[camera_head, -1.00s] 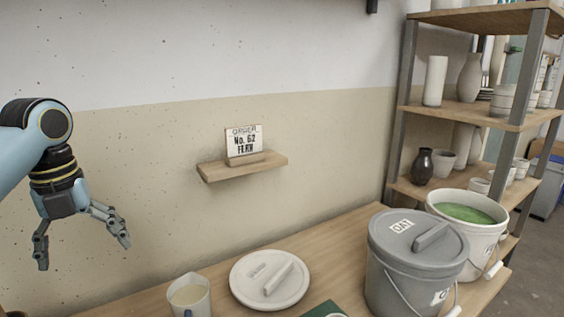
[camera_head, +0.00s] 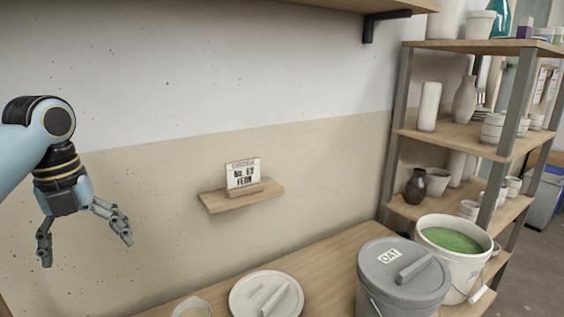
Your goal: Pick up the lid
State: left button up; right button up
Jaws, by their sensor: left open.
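A round off-white lid (camera_head: 246,294) with a bar handle lies flat on the wooden table, partly cut off by the bottom edge of the view. A grey lid (camera_head: 378,262) with a bar handle and an "OAT" label sits on a grey bucket (camera_head: 372,303). A white bucket (camera_head: 462,274) of green glaze stands open behind it at the right. My left gripper (camera_head: 87,250) is open and empty, fingers pointing down, well up and to the left of the lids. My right gripper is not in view.
A small wall shelf (camera_head: 243,200) holds an order card (camera_head: 242,173) reading "No. 62 FERN". A cup (camera_head: 192,307) shows at the bottom edge. A shelving rack (camera_head: 462,135) with pottery stands at right. The table behind the off-white lid (camera_head: 300,262) is clear.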

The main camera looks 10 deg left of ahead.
aim_at(263, 294)
jog(key=k+l, duration=0.15)
jog(key=l, duration=0.25)
jog(key=k+l, duration=0.15)
jog(key=l, duration=0.25)
jog(key=k+l, duration=0.1)
jog(key=l, duration=0.35)
